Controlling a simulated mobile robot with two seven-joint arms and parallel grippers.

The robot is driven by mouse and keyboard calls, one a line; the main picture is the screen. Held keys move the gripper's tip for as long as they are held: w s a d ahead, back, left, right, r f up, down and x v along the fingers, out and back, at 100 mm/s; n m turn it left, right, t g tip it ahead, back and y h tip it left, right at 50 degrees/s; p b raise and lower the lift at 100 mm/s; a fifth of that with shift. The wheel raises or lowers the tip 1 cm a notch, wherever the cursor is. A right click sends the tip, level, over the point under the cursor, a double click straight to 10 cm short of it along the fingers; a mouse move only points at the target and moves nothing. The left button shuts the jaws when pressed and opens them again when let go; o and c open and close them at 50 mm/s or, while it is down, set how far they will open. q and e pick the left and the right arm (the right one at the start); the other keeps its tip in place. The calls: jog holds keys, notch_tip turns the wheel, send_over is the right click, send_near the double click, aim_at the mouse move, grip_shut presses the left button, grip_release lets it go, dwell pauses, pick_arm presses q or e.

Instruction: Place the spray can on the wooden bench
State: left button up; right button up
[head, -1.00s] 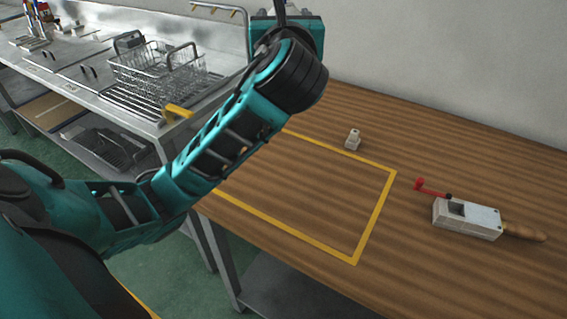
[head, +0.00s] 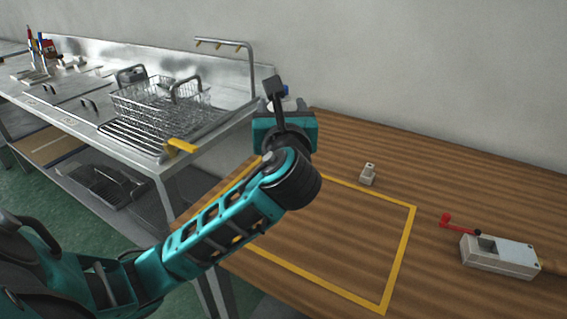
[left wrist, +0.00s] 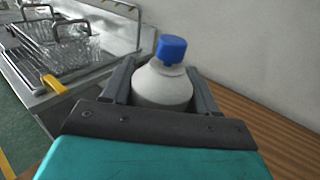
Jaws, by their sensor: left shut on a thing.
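The spray can (left wrist: 163,83) has a white body and a blue cap and sits between the two fingers of my left gripper (left wrist: 162,88) in the left wrist view. My left gripper (head: 279,92) is shut on it. The gripper is over the far left part of the bench. I cannot tell the can's height above it. My right gripper is not in view.
A small pale block (head: 368,175) stands on the bench near the tape. A grey box with a red lever (head: 499,256) lies at the right. A steel counter with a wire basket (head: 160,103) and yellow handle (head: 180,146) is at left. The taped area is largely clear.

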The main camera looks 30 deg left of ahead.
pick_arm(q)
notch_tip(320, 180, down, 4)
jog(key=shift+f+b, duration=0.25)
jog(key=shift+b, duration=0.25)
notch_tip(320, 180, down, 4)
jog(key=shift+r+b, duration=0.1)
jog(key=shift+b, duration=0.6)
jog(key=shift+f, duration=0.3)
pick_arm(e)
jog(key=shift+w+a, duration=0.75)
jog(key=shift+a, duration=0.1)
pick_arm(q)
jog(key=shift+f, duration=0.1)
jog(key=o, duration=1.2)
jog(key=shift+c, duration=0.2)
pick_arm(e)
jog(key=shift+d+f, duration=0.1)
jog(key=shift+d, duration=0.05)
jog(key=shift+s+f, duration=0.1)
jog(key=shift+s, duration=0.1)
